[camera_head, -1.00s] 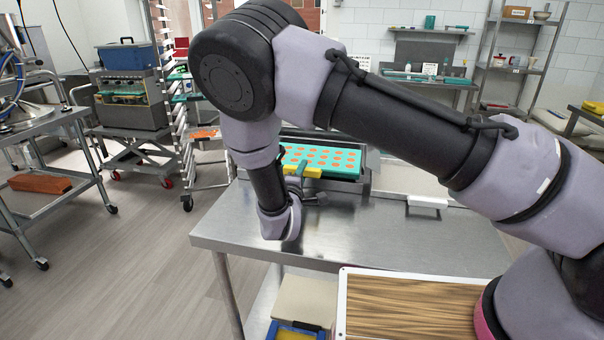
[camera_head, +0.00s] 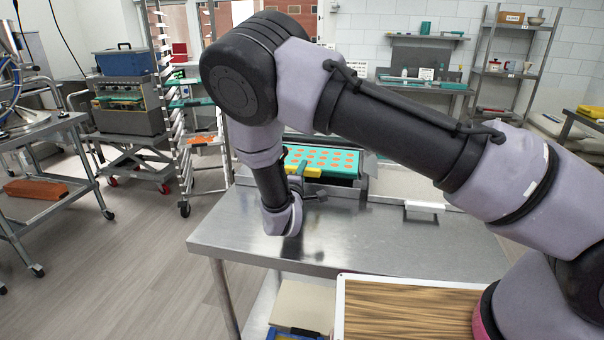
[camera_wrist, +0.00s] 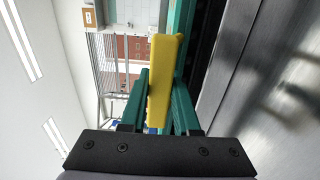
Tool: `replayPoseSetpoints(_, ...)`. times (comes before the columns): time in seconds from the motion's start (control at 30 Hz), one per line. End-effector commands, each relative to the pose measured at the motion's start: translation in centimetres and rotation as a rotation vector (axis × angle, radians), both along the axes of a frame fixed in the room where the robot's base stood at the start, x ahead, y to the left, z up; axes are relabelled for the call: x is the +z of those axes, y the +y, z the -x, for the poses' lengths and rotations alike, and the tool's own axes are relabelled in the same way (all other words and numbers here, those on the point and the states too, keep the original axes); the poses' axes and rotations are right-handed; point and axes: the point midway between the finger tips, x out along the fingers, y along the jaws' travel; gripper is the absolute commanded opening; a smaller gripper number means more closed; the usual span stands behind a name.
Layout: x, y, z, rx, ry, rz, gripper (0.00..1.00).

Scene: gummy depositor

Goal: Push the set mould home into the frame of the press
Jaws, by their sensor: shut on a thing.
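The teal mould (camera_head: 325,160) with rows of orange cavities lies flat in the dark frame of the press (camera_head: 363,184) at the back of the steel table. A yellow bar (camera_wrist: 160,80) runs along its near edge; the arm partly hides it in the head view. My gripper (camera_wrist: 160,105) has teal fingers, one on each side of the yellow bar, and is shut on it. In the head view my gripper (camera_head: 297,178) is at the mould's near left side. My arm hides the left end of the mould, so how deep it sits in the frame cannot be told.
The steel table top (camera_head: 350,238) is mostly bare in front of the press. A small white-edged plate (camera_head: 421,209) lies to the right. A wood-grained board (camera_head: 405,310) is in the foreground. A rack (camera_head: 180,120) and a trolley (camera_head: 140,155) stand at the left.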

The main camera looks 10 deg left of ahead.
Motion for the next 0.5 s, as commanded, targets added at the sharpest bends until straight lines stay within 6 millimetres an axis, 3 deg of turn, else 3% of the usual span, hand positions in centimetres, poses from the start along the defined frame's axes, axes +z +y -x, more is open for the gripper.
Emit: replayPoseSetpoints(0.5,0.0,-0.1,-1.9,0.000,-0.001,-0.001,0.00)
